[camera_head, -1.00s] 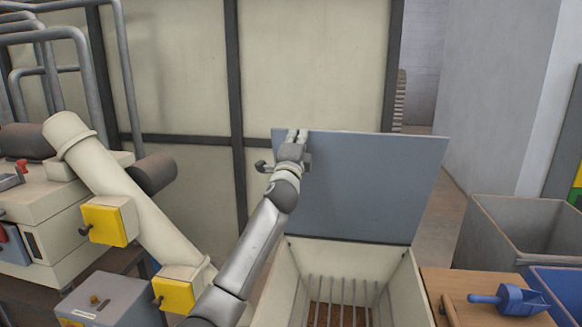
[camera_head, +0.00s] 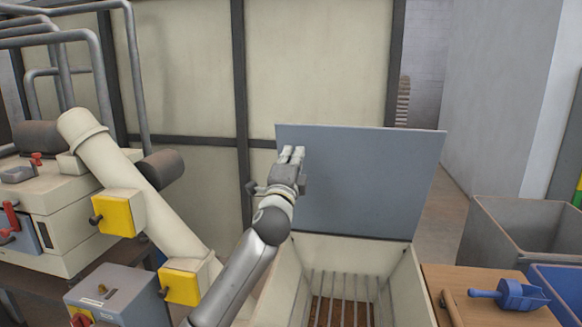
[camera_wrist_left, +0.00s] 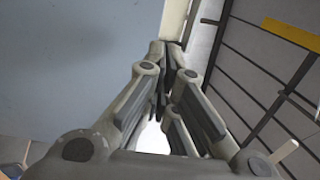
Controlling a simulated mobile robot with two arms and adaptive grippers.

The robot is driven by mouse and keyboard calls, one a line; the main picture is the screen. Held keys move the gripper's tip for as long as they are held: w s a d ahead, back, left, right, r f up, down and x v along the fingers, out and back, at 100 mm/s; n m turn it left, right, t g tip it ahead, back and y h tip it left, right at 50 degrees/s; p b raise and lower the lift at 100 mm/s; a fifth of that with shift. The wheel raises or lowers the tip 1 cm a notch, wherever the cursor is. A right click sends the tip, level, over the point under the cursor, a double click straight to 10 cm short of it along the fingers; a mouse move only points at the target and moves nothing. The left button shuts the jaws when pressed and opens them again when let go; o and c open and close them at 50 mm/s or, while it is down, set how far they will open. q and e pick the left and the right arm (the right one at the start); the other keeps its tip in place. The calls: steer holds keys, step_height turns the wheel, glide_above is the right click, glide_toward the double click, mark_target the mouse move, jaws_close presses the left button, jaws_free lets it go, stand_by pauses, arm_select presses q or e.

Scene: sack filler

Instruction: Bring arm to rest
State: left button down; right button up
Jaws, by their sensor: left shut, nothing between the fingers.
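My left gripper (camera_head: 292,154) is raised in front of the left part of the open grey-blue lid (camera_head: 375,185) in the head view. Its fingers are together and hold nothing. In the left wrist view the fingers (camera_wrist_left: 165,60) converge, with the lid (camera_wrist_left: 75,60) filling the left side. I cannot tell whether the gripper touches the lid. Below the lid is a cream bin (camera_head: 405,285) with a barred grate (camera_head: 340,290) over brown material. My right gripper is not in view.
At left stand a cream machine with a slanted pipe (camera_head: 135,175), yellow boxes (camera_head: 118,212) and a grey control box (camera_head: 115,295). At right, a wooden top (camera_head: 450,280) bears a blue scoop (camera_head: 515,296), beside a grey bin (camera_head: 520,235) and blue bin (camera_head: 560,285).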

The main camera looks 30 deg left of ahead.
arm_select(q)
steer(key=shift+v, duration=1.1)
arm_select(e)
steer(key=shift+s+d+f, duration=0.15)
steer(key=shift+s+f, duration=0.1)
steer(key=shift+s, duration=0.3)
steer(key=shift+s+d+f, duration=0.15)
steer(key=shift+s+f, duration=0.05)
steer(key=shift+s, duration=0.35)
